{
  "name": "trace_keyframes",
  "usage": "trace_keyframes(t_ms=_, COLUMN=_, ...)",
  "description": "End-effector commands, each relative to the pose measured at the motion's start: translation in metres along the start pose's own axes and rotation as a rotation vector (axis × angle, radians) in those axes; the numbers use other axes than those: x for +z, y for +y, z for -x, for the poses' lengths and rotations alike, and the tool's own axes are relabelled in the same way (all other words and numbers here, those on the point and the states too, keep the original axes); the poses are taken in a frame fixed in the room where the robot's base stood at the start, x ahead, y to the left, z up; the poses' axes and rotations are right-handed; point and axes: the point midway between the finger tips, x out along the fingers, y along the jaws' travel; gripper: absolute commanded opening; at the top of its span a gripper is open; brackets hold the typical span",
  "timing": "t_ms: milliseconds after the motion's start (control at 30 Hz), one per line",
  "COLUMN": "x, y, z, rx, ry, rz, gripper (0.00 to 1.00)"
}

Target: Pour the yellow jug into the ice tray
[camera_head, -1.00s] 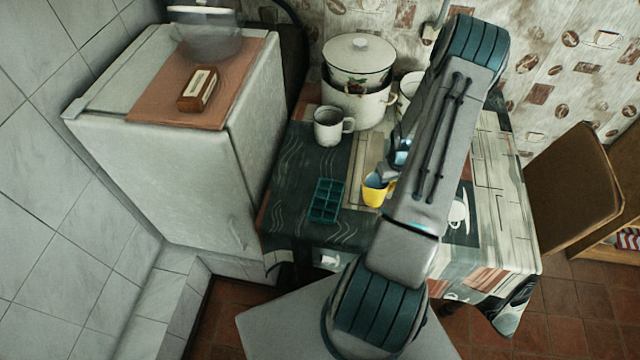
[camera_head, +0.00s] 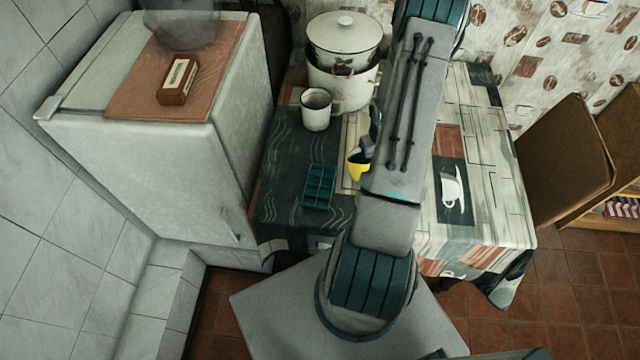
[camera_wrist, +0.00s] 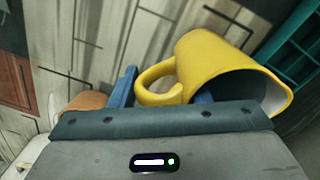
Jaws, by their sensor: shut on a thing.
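The yellow jug (camera_head: 358,168) is partly hidden by my arm in the head view, just right of the ice tray. In the wrist view the jug (camera_wrist: 215,65) looks tilted, its dark mouth facing the lower right. My gripper (camera_wrist: 160,88) is shut on the jug's handle, with a blue finger on either side. The teal ice tray (camera_head: 319,187) lies on the dark left part of the table. A corner of the tray (camera_wrist: 296,48) shows at upper right in the wrist view. The jug's contents cannot be made out.
A white mug (camera_head: 317,108) stands behind the tray. A lidded enamel pot (camera_head: 343,50) stands stacked on another pot (camera_head: 340,88) at the back. A white fridge (camera_head: 150,165) stands left of the table (camera_head: 475,130). Bare tablecloth surrounds the tray's left and front.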

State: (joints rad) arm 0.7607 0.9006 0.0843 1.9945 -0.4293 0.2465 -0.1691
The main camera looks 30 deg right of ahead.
Motion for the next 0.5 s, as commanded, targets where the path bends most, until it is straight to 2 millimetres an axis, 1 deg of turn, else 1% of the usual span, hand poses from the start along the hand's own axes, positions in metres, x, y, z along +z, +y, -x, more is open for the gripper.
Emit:
trace_keyframes(t_ms=100, x=-0.0017, y=-0.0051, z=0.0012, rx=0.055, ry=0.002, rz=0.007, gripper=0.00)
trace_keyframes(t_ms=500, x=-0.0009, y=-0.0054, z=0.0077, rx=0.097, ry=0.002, rz=-0.001, gripper=0.00)
